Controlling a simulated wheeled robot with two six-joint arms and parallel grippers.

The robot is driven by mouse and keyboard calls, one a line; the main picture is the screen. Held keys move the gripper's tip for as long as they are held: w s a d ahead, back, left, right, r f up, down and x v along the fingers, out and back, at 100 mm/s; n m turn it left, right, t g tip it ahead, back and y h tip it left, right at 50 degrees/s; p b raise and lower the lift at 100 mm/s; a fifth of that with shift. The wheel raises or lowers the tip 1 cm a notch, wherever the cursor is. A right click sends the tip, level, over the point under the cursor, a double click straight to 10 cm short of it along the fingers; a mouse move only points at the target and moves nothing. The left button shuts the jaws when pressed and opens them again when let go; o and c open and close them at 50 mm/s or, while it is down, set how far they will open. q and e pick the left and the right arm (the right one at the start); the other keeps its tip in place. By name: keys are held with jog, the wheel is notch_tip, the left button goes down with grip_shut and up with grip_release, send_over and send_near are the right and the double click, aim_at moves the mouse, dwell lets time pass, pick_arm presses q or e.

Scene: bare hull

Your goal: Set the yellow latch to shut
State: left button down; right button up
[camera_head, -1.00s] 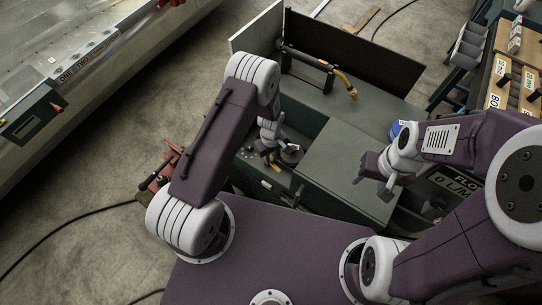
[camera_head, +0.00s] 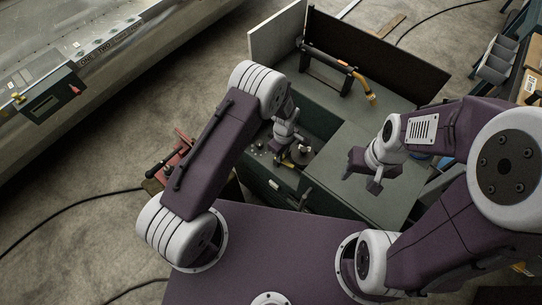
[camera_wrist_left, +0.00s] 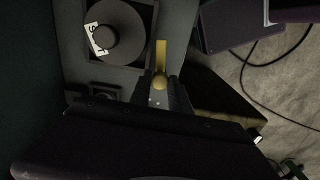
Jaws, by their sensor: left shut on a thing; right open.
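The yellow latch (camera_wrist_left: 161,62) shows in the left wrist view as a short yellow bar with a rounded end. My left gripper (camera_wrist_left: 160,92) is shut on that rounded end. In the head view my left gripper (camera_head: 284,156) reaches down into the recess at the left of the green bench, where its fingers partly hide the latch. A round grey knob (camera_wrist_left: 120,32) with a white tag reading "Shut" (camera_wrist_left: 97,38) is left of the latch in the wrist view. My right gripper (camera_head: 362,182) is open and empty above the bench's flat top.
The green bench (camera_head: 350,215) has upright panels (camera_head: 395,62) at its back. A black stand holds a torch with an orange-brown end (camera_head: 369,92). A red tool (camera_head: 178,150) is at the left.

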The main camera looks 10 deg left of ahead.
pick_arm(q)
jog(key=shift+w+n, duration=0.2)
jog(key=shift+n, duration=0.3)
jog(key=shift+w+n+b, duration=0.15)
jog(key=shift+n+b, duration=0.15)
jog(key=shift+n, duration=0.7)
pick_arm(e)
jog(key=shift+w+a+f, duration=0.15)
jog(key=shift+a+f, duration=0.1)
jog(key=shift+f, duration=0.2)
pick_arm(q)
jog(key=n, duration=0.3)
jog(key=shift+w+b, duration=0.3)
jog(key=shift+b, duration=0.05)
pick_arm(e)
jog(key=shift+f, duration=0.3)
pick_arm(q)
jog(key=shift+w+n, duration=0.2)
jog(key=shift+n, duration=1.4)
pick_arm(e)
jog(key=shift+f, duration=0.2)
pick_arm(q)
jog(key=c, duration=1.2)
grip_release()
jog(key=shift+r, duration=0.1)
pick_arm(e)
jog(key=shift+b, duration=0.3)
pick_arm(q)
notch_tip(320, 180, up, 9)
